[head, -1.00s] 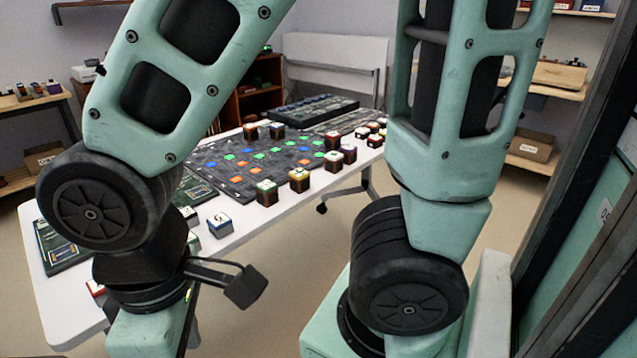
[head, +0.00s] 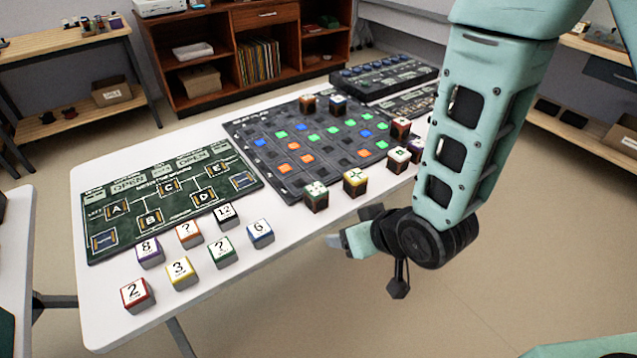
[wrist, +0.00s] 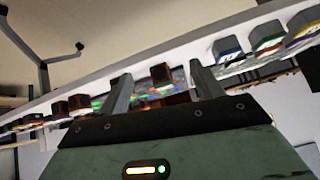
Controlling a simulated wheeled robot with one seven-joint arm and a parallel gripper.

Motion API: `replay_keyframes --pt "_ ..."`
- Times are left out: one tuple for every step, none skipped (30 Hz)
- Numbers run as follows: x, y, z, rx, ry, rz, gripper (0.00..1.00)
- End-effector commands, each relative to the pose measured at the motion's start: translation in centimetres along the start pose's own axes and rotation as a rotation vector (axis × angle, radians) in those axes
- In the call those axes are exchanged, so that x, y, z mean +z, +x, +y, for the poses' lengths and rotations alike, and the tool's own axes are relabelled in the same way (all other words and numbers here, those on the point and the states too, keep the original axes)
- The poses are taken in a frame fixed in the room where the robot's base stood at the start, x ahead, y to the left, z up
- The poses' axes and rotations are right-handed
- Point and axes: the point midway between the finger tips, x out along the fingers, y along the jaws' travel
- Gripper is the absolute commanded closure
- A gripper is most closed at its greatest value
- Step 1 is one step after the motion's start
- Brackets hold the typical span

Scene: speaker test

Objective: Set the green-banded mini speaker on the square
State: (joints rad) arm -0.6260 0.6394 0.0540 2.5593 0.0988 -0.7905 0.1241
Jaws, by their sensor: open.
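No thing in view is plainly a mini speaker. The grid board (head: 235,130) bears several coloured squares; which square is meant, I cannot tell. My gripper (wrist: 158,73) is open, its fingers apart with nothing held. A dark cube (wrist: 161,74) shows beyond the fingers, in the gap.
The white table (head: 255,285) also carries a green lettered board (head: 165,200), several numbered cubes, a yellow-marked dark cube (head: 355,182) and a black console (head: 385,76). A brown shelf unit (head: 235,45) stands behind. Floor is open at the front right.

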Motion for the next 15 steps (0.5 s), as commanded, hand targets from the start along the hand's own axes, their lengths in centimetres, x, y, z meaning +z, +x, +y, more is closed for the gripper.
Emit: replay_keyframes --pt "-0.2 0.0 0.4 0.009 -0.007 0.047 0.34" --pt "-0.4 0.2 0.7 0.012 -0.012 0.086 0.34" --pt "-0.6 0.4 1.1 0.016 -0.021 0.137 0.34" --pt "-0.7 0.4 1.3 0.018 -0.029 0.174 0.34" --pt "-0.8 0.4 1.6 0.018 -0.037 0.212 0.34" --pt "-1.0 0.2 1.8 0.017 -0.051 0.260 0.34" --pt "-1.1 0.1 2.0 0.015 -0.062 0.294 0.34" --pt "-1.2 -0.1 2.2 0.012 -0.073 0.327 0.34" --pt "-1.2 -0.4 2.3 0.006 -0.088 0.365 0.34" --pt "-1.3 -0.6 2.4 0.002 -0.098 0.393 0.34" --pt "-1.3 -0.8 2.4 -0.004 -0.108 0.418 0.34" --pt "-1.4 -1.1 2.5 -0.011 -0.121 0.447 0.34" --pt "-1.4 -1.3 2.5 -0.016 -0.129 0.467 0.34" --pt "-1.4 -1.5 2.5 -0.021 -0.137 0.484 0.34" --pt "-1.4 -1.7 2.5 -0.027 -0.144 0.502 0.34"
